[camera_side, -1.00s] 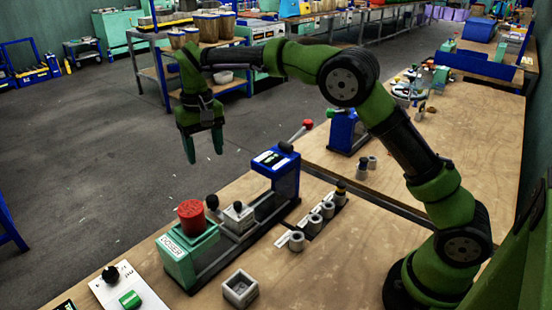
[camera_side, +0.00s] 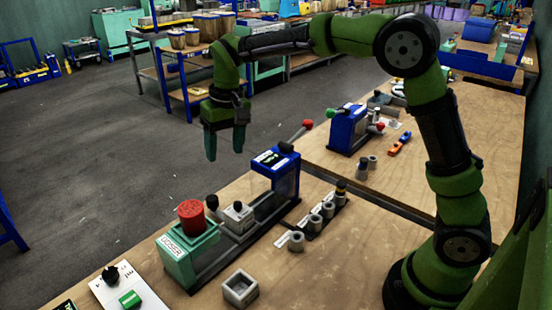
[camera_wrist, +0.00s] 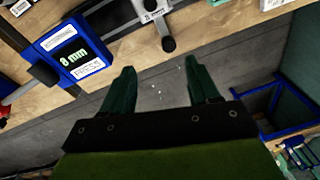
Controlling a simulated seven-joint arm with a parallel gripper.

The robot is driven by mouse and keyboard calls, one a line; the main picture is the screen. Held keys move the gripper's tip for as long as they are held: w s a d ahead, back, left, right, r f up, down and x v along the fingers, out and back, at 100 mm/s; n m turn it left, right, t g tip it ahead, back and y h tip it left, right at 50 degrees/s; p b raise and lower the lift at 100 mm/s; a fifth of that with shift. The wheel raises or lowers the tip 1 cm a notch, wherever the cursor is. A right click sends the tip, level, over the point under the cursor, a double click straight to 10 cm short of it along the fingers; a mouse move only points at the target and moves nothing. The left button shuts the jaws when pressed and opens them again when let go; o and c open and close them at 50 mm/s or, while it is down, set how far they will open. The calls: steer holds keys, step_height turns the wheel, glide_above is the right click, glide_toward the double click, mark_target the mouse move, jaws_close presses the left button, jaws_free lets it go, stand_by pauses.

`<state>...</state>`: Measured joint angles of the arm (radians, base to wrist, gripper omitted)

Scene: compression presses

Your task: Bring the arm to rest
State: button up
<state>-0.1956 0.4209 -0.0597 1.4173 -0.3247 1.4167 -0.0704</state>
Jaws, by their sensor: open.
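My green arm is raised over the workbench in the side view. My gripper (camera_side: 224,145) hangs with its fingers down, open and empty, above and behind the blue press (camera_side: 285,178) and apart from it. In the wrist view my gripper (camera_wrist: 155,85) shows two dark green fingers spread wide with bare grey floor between them.
The bench holds a green doser (camera_side: 182,262) with a red top, a row of grey cylinders (camera_side: 313,225) and a square grey cup (camera_side: 240,288). A second blue press (camera_side: 345,132) stands behind. Open floor lies left of the bench.

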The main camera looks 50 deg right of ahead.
steer(key=s+d+r+t, duration=0.2)
steer(key=s+t, duration=0.1)
steer(key=s, duration=0.9)
steer(key=s+d+r+m+t+y, duration=0.1)
steer(key=s+d+r+t, duration=0.1)
steer(key=s, duration=0.9)
steer(key=shift+s+d+m+t, duration=0.3)
steer(key=shift+s+d+t, duration=0.05)
steer(key=shift+d+t, duration=0.15)
